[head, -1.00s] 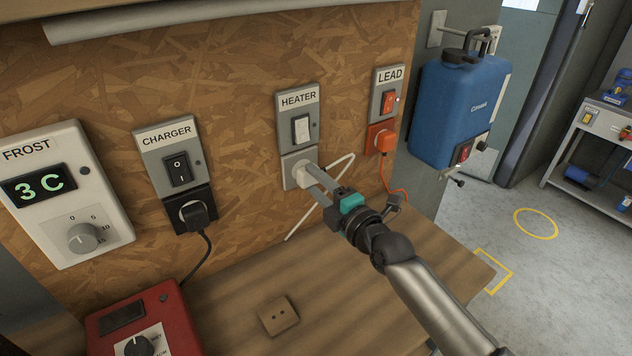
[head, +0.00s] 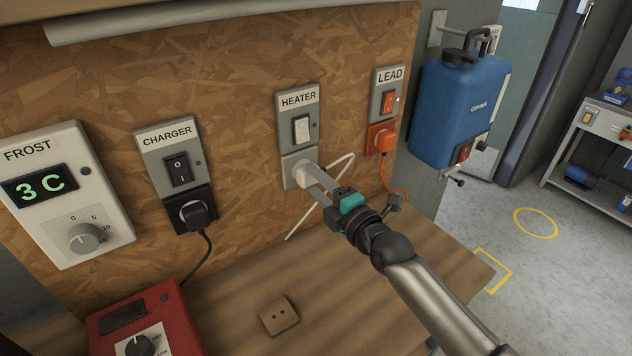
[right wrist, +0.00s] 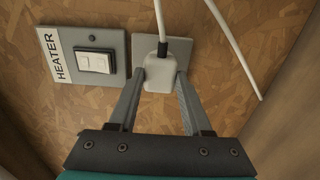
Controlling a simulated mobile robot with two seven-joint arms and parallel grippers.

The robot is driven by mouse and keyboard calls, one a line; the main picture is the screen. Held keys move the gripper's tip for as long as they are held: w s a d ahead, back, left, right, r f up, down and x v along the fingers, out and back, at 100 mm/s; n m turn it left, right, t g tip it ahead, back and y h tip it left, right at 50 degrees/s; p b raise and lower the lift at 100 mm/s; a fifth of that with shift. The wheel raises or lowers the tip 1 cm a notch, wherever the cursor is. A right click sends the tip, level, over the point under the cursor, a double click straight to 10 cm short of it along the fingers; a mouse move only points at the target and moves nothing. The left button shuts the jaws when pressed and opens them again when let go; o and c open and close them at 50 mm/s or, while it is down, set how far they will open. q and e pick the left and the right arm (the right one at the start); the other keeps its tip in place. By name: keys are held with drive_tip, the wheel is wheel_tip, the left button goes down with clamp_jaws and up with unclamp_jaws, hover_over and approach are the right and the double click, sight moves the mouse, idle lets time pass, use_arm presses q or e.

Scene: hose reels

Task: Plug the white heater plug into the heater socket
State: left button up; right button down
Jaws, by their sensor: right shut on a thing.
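The white heater plug (right wrist: 158,76) is between the fingers of my right gripper (head: 311,180), which is shut on it. The plug is up against the heater socket (head: 288,168), a pale plate below the HEATER switch (head: 300,128). In the right wrist view the plug covers the middle of the socket plate (right wrist: 201,52), so its pins and the holes are hidden. I cannot tell whether it is fully seated. Its white cable (right wrist: 160,20) leaves the plug and loops down beside the board. My left gripper is not in view.
A black plug (head: 196,214) sits in the CHARGER socket and an orange plug (head: 384,140) in the LEAD socket. The wooden bench (head: 350,290) holds a loose beige socket piece (head: 279,316) and a red charger box (head: 145,320). A blue canister (head: 455,110) hangs at right.

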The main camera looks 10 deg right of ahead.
drive_tip(key=shift+w+a, duration=0.2)
drive_tip(key=shift+w, duration=0.35)
drive_tip(key=shift+c, duration=1.3)
unclamp_jaws()
drive_tip(key=shift+s, duration=0.15)
drive_tip(key=v, duration=1.5)
drive_tip(key=shift+p, duration=0.45)
